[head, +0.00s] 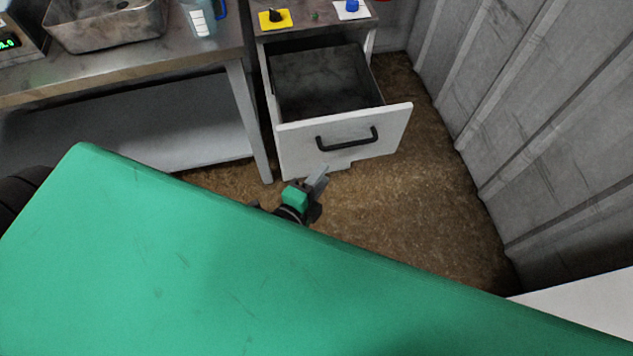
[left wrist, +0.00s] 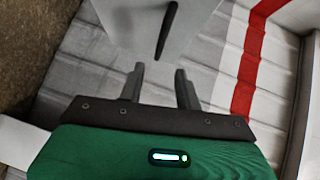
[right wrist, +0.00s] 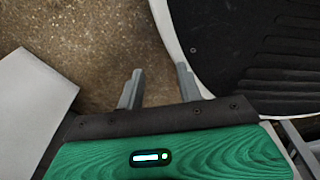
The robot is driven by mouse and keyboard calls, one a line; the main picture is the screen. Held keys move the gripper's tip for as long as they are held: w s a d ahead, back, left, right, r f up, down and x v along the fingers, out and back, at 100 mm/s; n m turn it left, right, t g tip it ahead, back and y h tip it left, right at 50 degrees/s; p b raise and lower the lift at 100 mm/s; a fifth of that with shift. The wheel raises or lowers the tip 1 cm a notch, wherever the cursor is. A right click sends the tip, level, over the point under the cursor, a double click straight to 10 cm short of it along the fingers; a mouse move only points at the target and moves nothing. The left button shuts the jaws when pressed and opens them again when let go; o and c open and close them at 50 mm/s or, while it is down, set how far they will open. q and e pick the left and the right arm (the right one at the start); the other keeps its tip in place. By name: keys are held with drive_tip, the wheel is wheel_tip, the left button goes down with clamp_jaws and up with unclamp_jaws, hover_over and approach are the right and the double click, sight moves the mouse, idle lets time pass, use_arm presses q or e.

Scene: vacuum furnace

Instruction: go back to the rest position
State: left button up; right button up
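My left gripper (head: 318,178) shows small in the head view, low in front of the open drawer and apart from its handle. In the left wrist view its two fingers (left wrist: 158,75) stand apart with nothing between them. A pale panel with a black bar handle, seemingly the drawer front (left wrist: 140,22), lies beyond the fingertips. My right gripper (right wrist: 159,75) shows only in the right wrist view. Its fingers are apart and empty over the brown floor. A large green part of my own arm covers the lower head view and hides what is under it.
The white drawer (head: 300,147) is pulled out and looks empty inside. Above it, the cabinet top (head: 325,22) carries a yellow-based knob (head: 275,18) and a blue knob (head: 352,6). A workbench (head: 120,70) with a metal tray (head: 105,25) stands left. A corrugated wall (head: 540,110) bounds the right; brown floor (head: 420,210) is clear.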

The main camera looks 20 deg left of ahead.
use_arm(q)
drive_tip(key=shift+s+a+r, duration=0.1)
drive_tip(key=shift+s+a, duration=0.05)
drive_tip(key=shift+s, duration=0.45)
use_arm(e)
drive_tip(key=shift+w+a, duration=0.15)
drive_tip(key=shift+a, duration=0.4)
drive_tip(key=shift+a, duration=0.15)
drive_tip(key=shift+s, duration=0.2)
